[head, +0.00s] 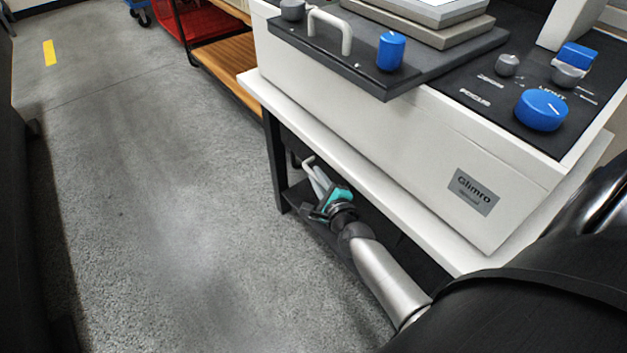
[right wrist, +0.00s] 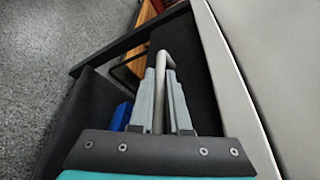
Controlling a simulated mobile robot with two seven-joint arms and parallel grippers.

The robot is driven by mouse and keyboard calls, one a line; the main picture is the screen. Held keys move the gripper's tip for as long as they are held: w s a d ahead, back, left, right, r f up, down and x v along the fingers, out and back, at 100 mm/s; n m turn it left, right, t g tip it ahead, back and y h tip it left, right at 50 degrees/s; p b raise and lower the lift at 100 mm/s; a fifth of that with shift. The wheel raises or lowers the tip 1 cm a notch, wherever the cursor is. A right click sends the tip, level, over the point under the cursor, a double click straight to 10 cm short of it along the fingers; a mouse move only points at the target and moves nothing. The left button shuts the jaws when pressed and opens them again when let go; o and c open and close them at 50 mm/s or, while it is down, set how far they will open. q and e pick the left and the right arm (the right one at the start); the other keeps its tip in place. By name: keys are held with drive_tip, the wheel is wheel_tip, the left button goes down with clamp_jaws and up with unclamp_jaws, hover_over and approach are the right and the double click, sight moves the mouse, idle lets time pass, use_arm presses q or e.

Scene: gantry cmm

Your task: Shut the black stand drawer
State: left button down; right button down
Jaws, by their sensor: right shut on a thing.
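The black stand (head: 274,160) carries a white top, and its drawer is mostly hidden under that top and behind my arm. A dark face, which looks like the drawer front (right wrist: 197,62), shows beside the fingers in the right wrist view. The pale bar handle (head: 308,161) is also visible in the right wrist view (right wrist: 161,62), between the fingertips. My right gripper (head: 318,180), with teal on its body, is shut on this handle below the white top. It also shows in the right wrist view (right wrist: 160,92). How far the drawer stands open cannot be told. My left gripper is out of view.
A white machine (head: 400,120) with blue knobs and a Glimro label stands on the white top (head: 340,175). A wooden-shelved rack (head: 228,65) and a red cart (head: 205,25) stand behind. The grey floor (head: 160,190) at left is clear.

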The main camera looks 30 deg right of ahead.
drive_tip(key=c, duration=0.9)
unclamp_jaws()
drive_tip(key=shift+d, duration=0.25)
drive_tip(key=shift+s+a+r, duration=0.15)
drive_tip(key=shift+s, duration=0.35)
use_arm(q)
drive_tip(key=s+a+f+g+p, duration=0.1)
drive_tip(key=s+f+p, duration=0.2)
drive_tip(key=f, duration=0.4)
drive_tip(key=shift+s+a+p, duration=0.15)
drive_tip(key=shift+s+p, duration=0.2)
use_arm(e)
drive_tip(key=v, duration=1.4)
drive_tip(key=shift+s+a, duration=0.1)
drive_tip(key=shift+a, duration=0.1)
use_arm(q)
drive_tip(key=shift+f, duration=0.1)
